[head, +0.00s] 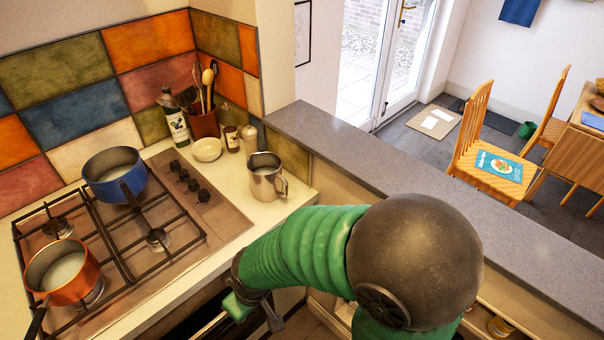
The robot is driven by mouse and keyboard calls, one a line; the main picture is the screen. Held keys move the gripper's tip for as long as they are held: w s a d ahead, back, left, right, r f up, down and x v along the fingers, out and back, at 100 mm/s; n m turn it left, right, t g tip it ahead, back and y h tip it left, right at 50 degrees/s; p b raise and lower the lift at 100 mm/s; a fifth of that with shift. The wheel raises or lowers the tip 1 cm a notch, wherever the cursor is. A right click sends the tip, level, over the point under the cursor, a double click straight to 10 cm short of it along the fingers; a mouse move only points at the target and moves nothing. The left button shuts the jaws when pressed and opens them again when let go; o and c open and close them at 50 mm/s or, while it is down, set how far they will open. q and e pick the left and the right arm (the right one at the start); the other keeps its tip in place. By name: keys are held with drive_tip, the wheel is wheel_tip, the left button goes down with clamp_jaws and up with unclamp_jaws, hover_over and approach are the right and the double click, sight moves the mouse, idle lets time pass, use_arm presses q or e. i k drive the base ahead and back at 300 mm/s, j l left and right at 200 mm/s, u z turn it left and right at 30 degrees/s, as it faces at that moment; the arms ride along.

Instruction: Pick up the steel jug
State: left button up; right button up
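The steel jug (264,184) stands upright on the pale counter, right of the hob, near the corner by the grey ledge. Its handle points to the right, and something pale shows inside it. My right arm comes in from the lower right. Its gripper (256,312) hangs below and in front of the counter's front edge, well short of the jug. My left gripper is not in view.
A white bowl (207,149), a small jar (232,139), a bottle (175,122) and a utensil pot (204,124) stand behind the jug. A blue pan (131,184) and a copper pan (75,286) sit on the hob (160,255). A grey ledge (340,150) runs along the right.

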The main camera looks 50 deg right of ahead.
sight(264, 169)
drive_tip(key=z, duration=1.35)
drive_tip(key=u, duration=1.55)
drive_tip(key=z, duration=1.55)
